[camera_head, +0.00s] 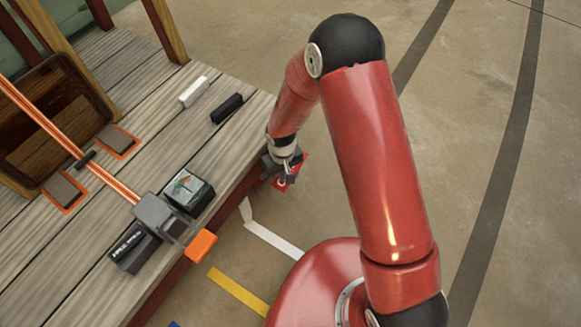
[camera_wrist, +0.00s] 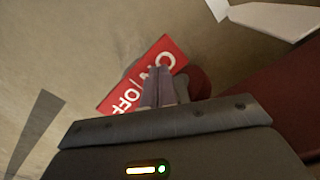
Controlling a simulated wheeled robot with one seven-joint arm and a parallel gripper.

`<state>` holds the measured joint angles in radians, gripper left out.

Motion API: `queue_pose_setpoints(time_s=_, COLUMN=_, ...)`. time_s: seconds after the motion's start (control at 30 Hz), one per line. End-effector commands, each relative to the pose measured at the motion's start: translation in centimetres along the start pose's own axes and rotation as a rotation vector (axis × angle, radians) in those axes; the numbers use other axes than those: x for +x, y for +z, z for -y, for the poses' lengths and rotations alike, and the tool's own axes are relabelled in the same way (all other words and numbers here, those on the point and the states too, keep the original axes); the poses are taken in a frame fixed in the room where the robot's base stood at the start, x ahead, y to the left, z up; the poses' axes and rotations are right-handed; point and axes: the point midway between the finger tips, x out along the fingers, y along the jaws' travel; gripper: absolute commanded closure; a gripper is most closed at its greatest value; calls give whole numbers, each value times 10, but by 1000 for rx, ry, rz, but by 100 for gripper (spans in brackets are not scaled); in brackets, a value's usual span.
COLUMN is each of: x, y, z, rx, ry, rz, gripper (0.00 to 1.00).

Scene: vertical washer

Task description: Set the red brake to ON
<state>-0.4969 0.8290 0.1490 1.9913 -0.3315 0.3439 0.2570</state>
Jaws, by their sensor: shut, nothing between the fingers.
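A red plate (camera_wrist: 166,50) with white ON/OFF lettering shows in the wrist view, tilted across the middle. My gripper (camera_wrist: 160,72) has its two fingers together in front of the plate, covering part of the lettering. A dark red rounded part (camera_wrist: 200,82) shows just right of the fingers, partly hidden; I cannot tell whether it is the brake's lever. In the head view, my gripper (camera_head: 286,176) hangs beside the table's right edge, and a small piece of the red plate (camera_head: 304,163) shows behind it. I cannot tell whether the fingers touch anything, nor which setting the brake has.
The wooden table (camera_head: 75,285) holds an orange rail (camera_head: 40,118), a black box (camera_head: 135,247), a device with a screen (camera_head: 189,191), and a white (camera_head: 194,91) and a black block (camera_head: 227,108). An orange block (camera_head: 201,246) juts past the edge. The floor (camera_head: 480,60) to the right is open.

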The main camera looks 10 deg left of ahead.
Motion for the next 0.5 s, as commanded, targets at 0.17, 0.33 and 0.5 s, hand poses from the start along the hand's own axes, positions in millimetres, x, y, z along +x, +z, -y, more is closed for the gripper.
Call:
queue_pose_setpoints(time_s=0.17, x=-14, y=0, z=0, rx=0, ry=0, rz=0, gripper=100)
queue_pose_setpoints(time_s=0.33, x=-28, y=0, z=0, rx=-1, ry=0, rz=0, gripper=100)
queue_pose_setpoints(time_s=0.5, x=-41, y=0, z=0, rx=-1, ry=0, rz=-1, gripper=100)
